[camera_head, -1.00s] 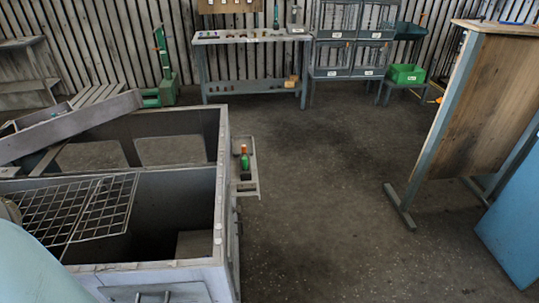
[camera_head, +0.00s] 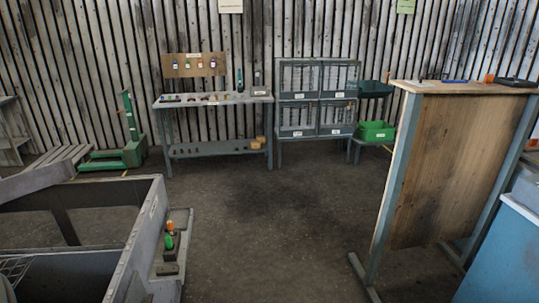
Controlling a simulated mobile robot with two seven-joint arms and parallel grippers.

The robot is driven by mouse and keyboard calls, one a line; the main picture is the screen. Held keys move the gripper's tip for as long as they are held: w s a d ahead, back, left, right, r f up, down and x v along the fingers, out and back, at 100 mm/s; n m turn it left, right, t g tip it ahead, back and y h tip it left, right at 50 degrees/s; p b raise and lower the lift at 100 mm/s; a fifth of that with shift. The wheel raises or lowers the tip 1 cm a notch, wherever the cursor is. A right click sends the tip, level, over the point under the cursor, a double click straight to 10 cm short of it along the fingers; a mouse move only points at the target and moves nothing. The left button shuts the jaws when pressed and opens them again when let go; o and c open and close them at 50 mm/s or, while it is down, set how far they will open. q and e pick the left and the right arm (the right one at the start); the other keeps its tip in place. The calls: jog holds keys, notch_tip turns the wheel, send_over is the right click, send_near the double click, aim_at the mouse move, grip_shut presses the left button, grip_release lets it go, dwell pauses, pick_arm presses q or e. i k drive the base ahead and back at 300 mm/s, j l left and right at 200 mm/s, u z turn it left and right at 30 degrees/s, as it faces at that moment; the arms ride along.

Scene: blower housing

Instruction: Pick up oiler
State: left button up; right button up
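A small green bottle with an orange top (camera_head: 169,240) stands upright on the narrow side shelf (camera_head: 182,222) of the grey metal housing at lower left. A slim dark teal bottle-like thing (camera_head: 239,80) stands on the back workbench (camera_head: 178,103), toward its right end. Either could be the oiler; at this size I cannot tell which. Neither of my grippers shows in the view, and nothing is seen touching either bottle.
The open grey housing (camera_head: 145,205) fills the lower left. A green scale-like stand (camera_head: 128,150), grey cabinets (camera_head: 318,95) and a green bin (camera_head: 376,131) stand at the back. A tall wooden-sided table (camera_head: 440,170) and a blue cabinet (camera_head: 500,255) stand right. The middle floor is clear.

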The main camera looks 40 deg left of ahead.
aim_at(170, 225)
jog(key=i+u, duration=0.85)
jog(key=i+l+u, duration=0.2)
jog(key=u, duration=0.2)
jog(key=i+u, duration=0.3)
jog(key=u, duration=0.15)
jog(key=i+l+u, duration=0.2)
jog(key=u, duration=0.3)
jog(key=i+l+u, duration=0.55)
jog(key=u, duration=0.4)
jog(key=i+l+u, duration=0.1)
jog(key=l+u, duration=0.35)
